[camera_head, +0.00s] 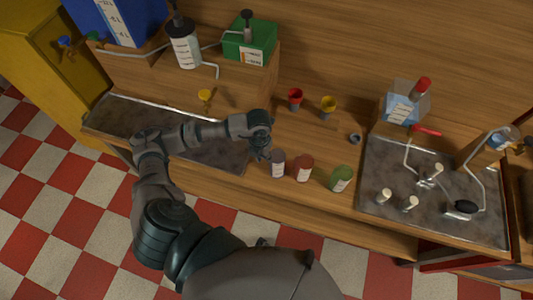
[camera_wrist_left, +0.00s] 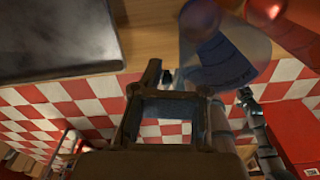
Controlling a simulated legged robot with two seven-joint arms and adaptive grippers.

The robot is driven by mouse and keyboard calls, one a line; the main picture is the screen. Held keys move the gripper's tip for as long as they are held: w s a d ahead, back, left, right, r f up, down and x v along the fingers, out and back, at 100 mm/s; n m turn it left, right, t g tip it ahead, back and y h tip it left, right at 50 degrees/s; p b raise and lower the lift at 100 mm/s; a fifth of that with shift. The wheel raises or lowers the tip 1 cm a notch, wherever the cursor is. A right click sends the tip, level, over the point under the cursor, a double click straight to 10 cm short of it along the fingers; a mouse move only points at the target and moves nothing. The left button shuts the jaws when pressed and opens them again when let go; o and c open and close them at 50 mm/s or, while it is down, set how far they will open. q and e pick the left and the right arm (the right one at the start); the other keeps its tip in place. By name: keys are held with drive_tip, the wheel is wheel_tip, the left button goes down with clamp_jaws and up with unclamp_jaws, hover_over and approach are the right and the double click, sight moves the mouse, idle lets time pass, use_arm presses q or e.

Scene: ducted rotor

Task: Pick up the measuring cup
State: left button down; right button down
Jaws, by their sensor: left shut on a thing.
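My left gripper (camera_head: 262,152) is at the front of the wooden counter, just left of the grey labelled jar (camera_head: 278,164). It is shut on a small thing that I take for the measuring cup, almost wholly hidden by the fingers. In the left wrist view the fingers of this gripper (camera_wrist_left: 177,88) reach up, with only a small dark piece between them. The bluish jar (camera_wrist_left: 222,55) stands close to the right finger. A dark claw, seemingly my right gripper (camera_wrist_left: 247,97), shows at the right of the wrist view; its jaws are too small to judge.
A red jar (camera_head: 302,168) and a green jar (camera_head: 340,178) stand to the right. A red cup (camera_head: 295,97), a yellow cup (camera_head: 328,105) and a small grey cup (camera_head: 355,138) lie behind. A metal tray (camera_head: 115,117) is left, a sink area (camera_head: 470,180) right.

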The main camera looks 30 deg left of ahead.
use_arm(q)
drive_tip(key=s+a+r+b, duration=0.1)
drive_tip(key=s+a+b, duration=0.1)
drive_tip(key=s, duration=1)
drive_tip(key=shift+a+r, duration=0.2)
drive_tip(key=shift+a, duration=0.5)
drive_tip(key=c, duration=1.4)
unclamp_jaws()
drive_tip(key=o, duration=1)
